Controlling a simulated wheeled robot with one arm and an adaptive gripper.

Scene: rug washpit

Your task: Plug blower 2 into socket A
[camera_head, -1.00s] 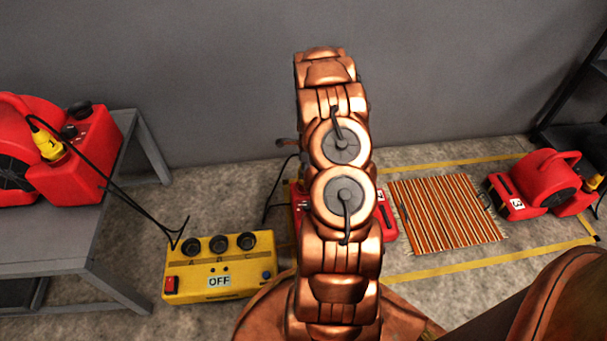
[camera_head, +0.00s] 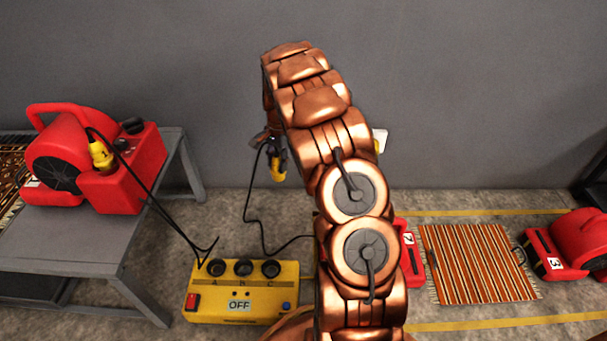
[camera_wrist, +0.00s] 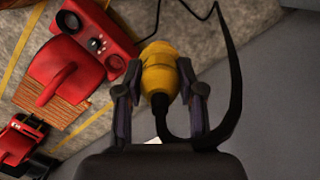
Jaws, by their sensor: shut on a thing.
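My gripper (camera_head: 277,152) is shut on a yellow plug (camera_head: 279,171), held in the air behind and above the power box. In the wrist view the plug (camera_wrist: 160,72) sits between both fingers, its dark cord looping to the right. A black cord hangs from the plug towards blower 2 (camera_head: 411,262), a red unit on the floor mostly hidden by my arm; it also shows in the wrist view (camera_wrist: 82,62). The yellow power box (camera_head: 240,313) has three dark round sockets on top; socket A (camera_head: 217,267) is leftmost and looks empty. Its display reads OFF.
Red blower 1 (camera_head: 70,150) stands on a grey table (camera_head: 60,242) at left, its yellow plug (camera_head: 101,155) on its side; its cords droop near the box. A striped rug (camera_head: 478,262) and blower 3 (camera_head: 575,247) are at right. A grey wall is behind.

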